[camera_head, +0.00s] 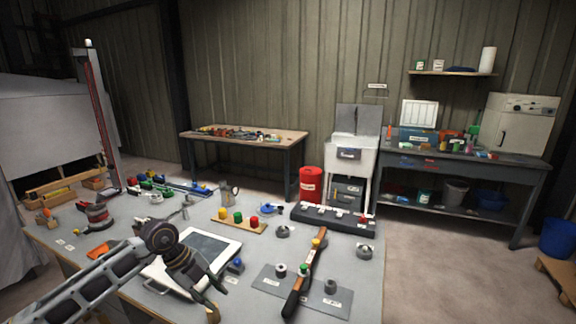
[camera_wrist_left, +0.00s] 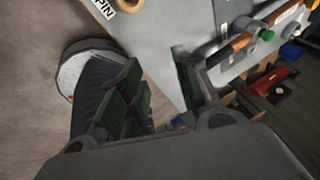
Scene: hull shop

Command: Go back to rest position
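My left gripper (camera_head: 214,297) hangs over the near part of the grey workbench (camera_head: 345,255), at the front edge of a white-framed tray (camera_head: 228,243). My left arm comes in from the lower left and covers part of the bench and tray. In the left wrist view the two green-padded fingers (camera_wrist_left: 160,80) stand apart with nothing between them; the bench edge lies beyond them. My right gripper and arm show in neither view.
Right of the tray lie a grey plate (camera_head: 270,280) with knobs and a long brown-handled tool (camera_head: 307,270) across it. A wooden strip with coloured knobs (camera_head: 238,221) and a black block (camera_head: 335,218) stand behind. Open floor (camera_head: 450,270) lies to the right.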

